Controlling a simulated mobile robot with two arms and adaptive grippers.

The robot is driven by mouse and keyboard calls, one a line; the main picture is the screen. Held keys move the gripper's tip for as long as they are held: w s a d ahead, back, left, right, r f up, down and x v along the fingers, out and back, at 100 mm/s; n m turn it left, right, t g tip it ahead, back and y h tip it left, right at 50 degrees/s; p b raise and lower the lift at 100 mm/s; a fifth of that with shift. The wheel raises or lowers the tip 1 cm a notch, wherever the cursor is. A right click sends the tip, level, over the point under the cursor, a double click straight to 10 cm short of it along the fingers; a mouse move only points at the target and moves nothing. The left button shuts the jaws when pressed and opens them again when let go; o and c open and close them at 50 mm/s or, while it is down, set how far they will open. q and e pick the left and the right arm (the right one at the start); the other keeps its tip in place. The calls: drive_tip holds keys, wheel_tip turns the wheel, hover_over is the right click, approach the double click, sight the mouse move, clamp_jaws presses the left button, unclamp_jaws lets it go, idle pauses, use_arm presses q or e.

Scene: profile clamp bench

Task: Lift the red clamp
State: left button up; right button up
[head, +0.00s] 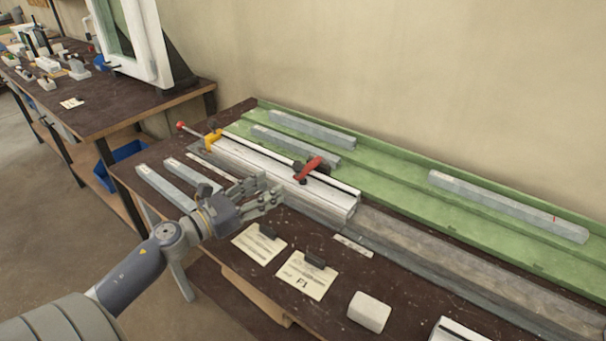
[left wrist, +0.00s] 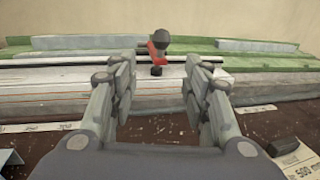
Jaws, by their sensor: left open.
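The red clamp (head: 309,169) sits on top of the white profile (head: 240,161), towards its right end. In the left wrist view the red clamp (left wrist: 158,50) stands upright ahead, between my open fingers and beyond their tips. Its black knob is on top. My left gripper (head: 271,191) is open and empty, in front of the profile and to the left of the red clamp, apart from it. The fingers also show in the left wrist view (left wrist: 160,75). A yellow clamp (head: 212,140) with a red-tipped handle is at the profile's far left end. My right gripper is not in view.
A green rail (head: 400,170) with several grey bars runs along the wall behind. Paper cards with black blocks (head: 306,279) and a white block (head: 369,312) lie at the bench's front. Grey bars (head: 165,187) lie left of my gripper. A second bench (head: 120,105) stands at left.

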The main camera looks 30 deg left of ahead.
sight(296, 174)
use_arm(q)
drive_tip(key=p+x, duration=0.2)
drive_tip(key=x, duration=0.6)
drive_tip(key=shift+w, duration=0.4)
drive_tip(key=shift+w+d, duration=0.15)
drive_tip(key=shift+w, duration=0.2)
drive_tip(key=shift+w+d, duration=0.15)
drive_tip(key=shift+w, duration=0.15)
drive_tip(key=c, duration=1)
clamp_jaws()
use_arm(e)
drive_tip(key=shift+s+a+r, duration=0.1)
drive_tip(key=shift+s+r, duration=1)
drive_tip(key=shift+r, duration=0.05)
